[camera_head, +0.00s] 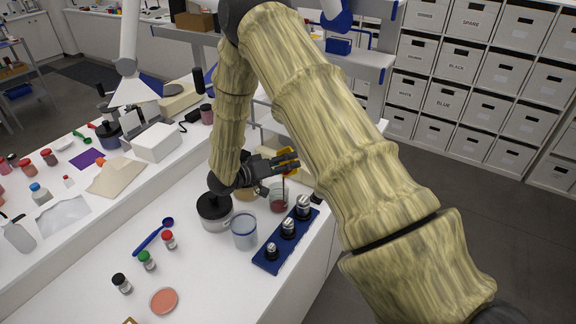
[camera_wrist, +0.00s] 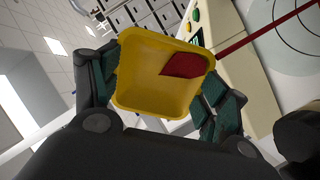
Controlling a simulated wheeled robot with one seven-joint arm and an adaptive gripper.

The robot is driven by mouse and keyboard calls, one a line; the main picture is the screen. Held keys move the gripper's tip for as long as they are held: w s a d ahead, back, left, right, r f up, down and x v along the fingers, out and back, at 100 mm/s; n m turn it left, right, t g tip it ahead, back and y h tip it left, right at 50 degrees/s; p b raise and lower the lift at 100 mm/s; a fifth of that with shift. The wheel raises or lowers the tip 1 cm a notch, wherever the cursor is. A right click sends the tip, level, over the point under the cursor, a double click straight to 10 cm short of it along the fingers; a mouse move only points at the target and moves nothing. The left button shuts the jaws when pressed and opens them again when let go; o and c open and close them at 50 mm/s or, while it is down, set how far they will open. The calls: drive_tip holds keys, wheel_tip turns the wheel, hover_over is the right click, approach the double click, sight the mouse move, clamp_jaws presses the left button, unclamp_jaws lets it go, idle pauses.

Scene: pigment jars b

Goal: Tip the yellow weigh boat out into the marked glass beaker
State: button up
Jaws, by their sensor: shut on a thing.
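My gripper (camera_head: 284,163) is shut on the yellow weigh boat (camera_wrist: 140,75), with a finger on each side of it in the wrist view. The boat is tilted, and a dark red patch of pigment (camera_wrist: 184,65) lies against one edge. A thin red streak (camera_wrist: 262,35) runs on from that edge, like a falling stream. In the head view the boat (camera_head: 290,155) is partly hidden by the fingers. It is above a glass beaker (camera_head: 278,204) with red in it, and a red streak runs down towards that beaker. I cannot read any mark on the glass.
A blue rack with dark, silver-topped weights (camera_head: 268,263) stands right of a bluish glass beaker (camera_head: 244,232). A dark-topped round pot (camera_head: 214,212) is close left of the beakers. Small capped jars (camera_head: 147,260), a blue spoon (camera_head: 152,237) and a pink dish (camera_head: 164,301) lie further left.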

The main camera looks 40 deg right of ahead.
drive_tip(key=shift+a+f+h+b, duration=0.1)
drive_tip(key=shift+a+h+b, duration=0.45)
drive_tip(key=shift+h+b, duration=0.45)
drive_tip(key=shift+a+h, duration=0.1)
drive_tip(key=shift+h, duration=0.3)
